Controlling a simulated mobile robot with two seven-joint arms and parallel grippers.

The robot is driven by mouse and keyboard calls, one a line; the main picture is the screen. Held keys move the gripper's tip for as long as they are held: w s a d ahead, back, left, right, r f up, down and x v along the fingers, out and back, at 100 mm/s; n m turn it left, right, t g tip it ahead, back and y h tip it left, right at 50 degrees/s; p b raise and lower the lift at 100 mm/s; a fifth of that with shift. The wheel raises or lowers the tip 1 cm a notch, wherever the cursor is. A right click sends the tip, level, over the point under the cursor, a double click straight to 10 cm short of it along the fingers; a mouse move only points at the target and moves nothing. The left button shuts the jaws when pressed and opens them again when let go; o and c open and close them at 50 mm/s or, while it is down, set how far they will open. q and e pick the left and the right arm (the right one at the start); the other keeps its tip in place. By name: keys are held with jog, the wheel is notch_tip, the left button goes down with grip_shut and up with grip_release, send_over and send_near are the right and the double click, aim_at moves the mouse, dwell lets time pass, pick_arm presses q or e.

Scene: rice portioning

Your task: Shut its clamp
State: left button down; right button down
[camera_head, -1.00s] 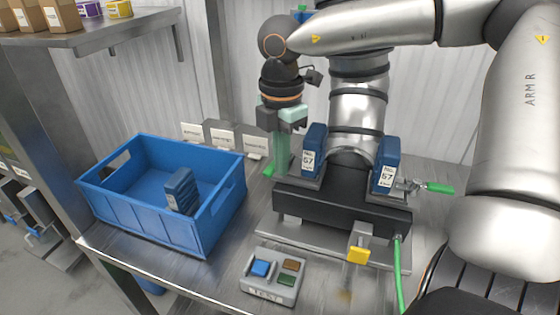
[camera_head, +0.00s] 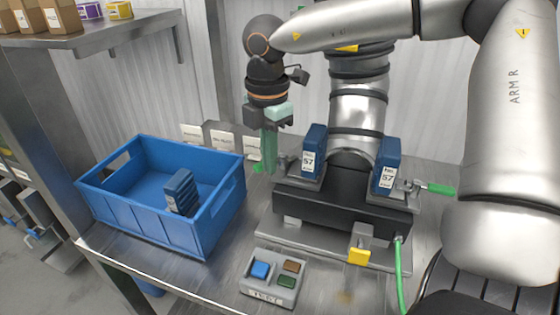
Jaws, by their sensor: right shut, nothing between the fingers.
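Two blue blocks labelled 57, the left block (camera_head: 314,151) and the right block (camera_head: 387,167), stand upright on the black fixture (camera_head: 340,205). A metal clamp with a green handle (camera_head: 441,190) sits beside the right block, its handle pointing outward to the right. Beside the left block is another metal clamp (camera_head: 285,161), partly hidden by my gripper; a green handle end (camera_head: 258,169) shows low at the fingers. My right gripper (camera_head: 269,168) points down there with its pale green fingers shut and empty. Whether it touches the handle cannot be told. My left gripper is out of view.
A blue crate (camera_head: 118,205) with dark blue blocks (camera_head: 181,192) inside stands left. A grey button box (camera_head: 271,296) is in front. White cards (camera_head: 222,140) stand behind the crate. A green hose (camera_head: 398,275) hangs at the fixture's right.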

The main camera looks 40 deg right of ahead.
jog(key=shift+w, duration=1.15)
jog(key=shift+w+d+p, duration=0.15)
jog(key=shift+w+d, duration=0.05)
jog(key=shift+w, duration=0.3)
jog(key=shift+w+d+p, duration=0.15)
jog(key=shift+w+d, duration=0.05)
jog(key=shift+w, duration=0.3)
notch_tip(320, 180, up, 7)
jog(key=a+p, duration=0.1)
jog(key=p, duration=0.2)
jog(key=shift+s+p, duration=0.3)
